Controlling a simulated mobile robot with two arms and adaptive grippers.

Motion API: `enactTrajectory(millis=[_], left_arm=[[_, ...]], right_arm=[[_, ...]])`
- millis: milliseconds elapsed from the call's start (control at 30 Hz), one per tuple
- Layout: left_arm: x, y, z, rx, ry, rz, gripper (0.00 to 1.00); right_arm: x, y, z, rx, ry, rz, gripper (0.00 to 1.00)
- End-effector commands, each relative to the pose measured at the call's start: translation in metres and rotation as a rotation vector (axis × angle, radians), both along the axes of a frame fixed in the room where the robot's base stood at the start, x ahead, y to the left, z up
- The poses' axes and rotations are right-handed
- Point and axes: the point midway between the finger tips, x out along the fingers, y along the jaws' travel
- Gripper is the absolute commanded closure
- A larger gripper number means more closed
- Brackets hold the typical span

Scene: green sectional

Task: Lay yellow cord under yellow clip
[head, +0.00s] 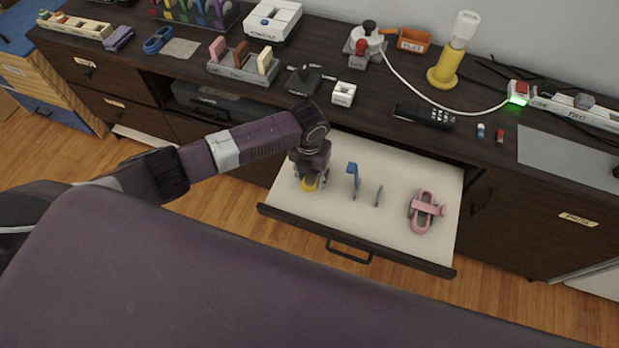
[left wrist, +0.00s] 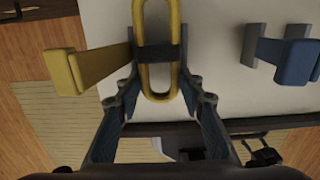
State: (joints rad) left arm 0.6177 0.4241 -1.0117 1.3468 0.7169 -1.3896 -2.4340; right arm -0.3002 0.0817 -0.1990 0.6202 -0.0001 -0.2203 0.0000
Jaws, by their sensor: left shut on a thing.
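The yellow cord (left wrist: 174,78) is a long looped bundle with a dark band around its middle. My left gripper (head: 312,184) is over the left part of the open drawer (head: 395,238), and in the left wrist view (left wrist: 157,72) its fingers are shut on the cord. The yellow clip (left wrist: 64,72), a block with a flat arm, is left of the cord in the wrist view. Its arm reaches toward the cord and passes behind a finger. I cannot tell whether the cord is under it. In the head view the gripper hides most of both. My right gripper is not in view.
In the drawer, a blue clip (head: 354,177) stands right of my gripper, and a pink cord (head: 418,222) lies with a pink clip (head: 428,208) across it. A blue cord (head: 158,40) lies on the cluttered counter.

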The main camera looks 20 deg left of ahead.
Motion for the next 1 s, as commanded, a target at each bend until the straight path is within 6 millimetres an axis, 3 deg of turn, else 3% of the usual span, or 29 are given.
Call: enactTrajectory(millis=[33, 67, 233, 800, 1000], left_arm=[[-0.026, -0.002, -0.026, 0.004, 0.054, -0.007, 0.89], [-0.026, -0.002, -0.026, 0.004, 0.054, -0.007, 0.62], [-0.026, -0.001, -0.026, 0.005, 0.054, -0.007, 0.44], [-0.022, 0.002, -0.019, 0.010, 0.045, -0.005, 0.44], [-0.020, 0.001, 0.002, 0.008, 0.040, -0.006, 0.44]], right_arm=[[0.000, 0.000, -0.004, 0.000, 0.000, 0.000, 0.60], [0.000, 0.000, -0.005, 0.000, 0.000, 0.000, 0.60], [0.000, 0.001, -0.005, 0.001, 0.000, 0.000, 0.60], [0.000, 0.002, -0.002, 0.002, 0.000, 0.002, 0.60], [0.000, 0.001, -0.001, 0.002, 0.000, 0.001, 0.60]])
